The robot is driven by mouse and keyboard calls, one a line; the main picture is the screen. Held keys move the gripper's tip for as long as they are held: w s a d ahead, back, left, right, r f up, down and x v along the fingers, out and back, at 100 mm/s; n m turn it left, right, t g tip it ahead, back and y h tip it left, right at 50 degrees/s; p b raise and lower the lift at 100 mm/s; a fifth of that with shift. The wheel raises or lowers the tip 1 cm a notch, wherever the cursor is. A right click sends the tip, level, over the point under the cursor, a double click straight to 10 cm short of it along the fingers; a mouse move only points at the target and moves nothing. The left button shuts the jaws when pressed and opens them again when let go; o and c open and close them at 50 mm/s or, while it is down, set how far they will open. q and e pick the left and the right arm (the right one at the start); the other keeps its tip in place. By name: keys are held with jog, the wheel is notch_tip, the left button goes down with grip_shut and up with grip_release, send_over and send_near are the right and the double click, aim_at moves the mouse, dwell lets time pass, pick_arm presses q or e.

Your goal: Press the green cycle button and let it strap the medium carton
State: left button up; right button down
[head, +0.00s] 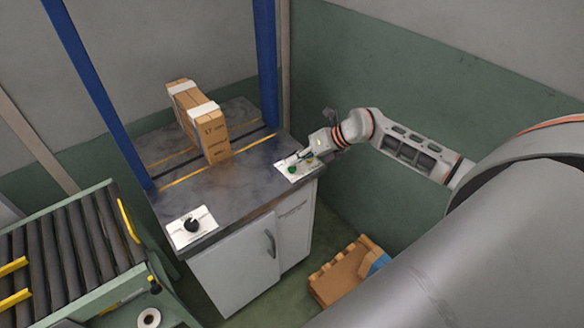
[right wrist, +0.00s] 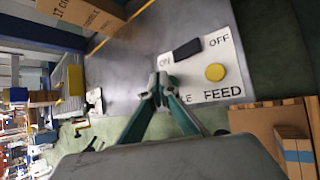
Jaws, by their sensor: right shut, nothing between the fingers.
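The medium carton (head: 213,137) is a tall brown box with white pieces at its top. It stands upright on the strapping machine's grey top (head: 185,190), against a yellow line between the two blue posts. Part of it shows in the right wrist view (right wrist: 85,15). The control panel (right wrist: 232,62) is white. The green cycle button (head: 292,170) shows on it in the head view. My right gripper (head: 304,155) is shut and empty, its fingertips (right wrist: 160,84) over the panel. They hide the cycle button in the right wrist view; I cannot tell whether they touch it. My left gripper is out of view.
A black rocker switch (right wrist: 187,49) and a yellow feed button (right wrist: 215,72) sit close to the fingertips. A black knob (head: 191,226) is at the machine's front left. A roller conveyor (head: 65,245) stands at left. An open brown box (head: 345,272) lies on the floor.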

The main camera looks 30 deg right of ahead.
aim_at(295, 168)
jog(key=shift+f, duration=0.55)
dwell(0.6)
jog(key=shift+r, duration=0.1)
jog(key=shift+r+p, duration=0.6)
jog(key=shift+r, duration=0.3)
notch_tip(295, 168, up, 3)
jog(key=p, duration=0.2)
jog(key=shift+f+p, duration=0.1)
jog(key=shift+p, duration=0.2)
jog(key=shift+r+p, duration=0.75)
jog(key=shift+r, duration=0.4)
jog(key=shift+f, duration=0.1)
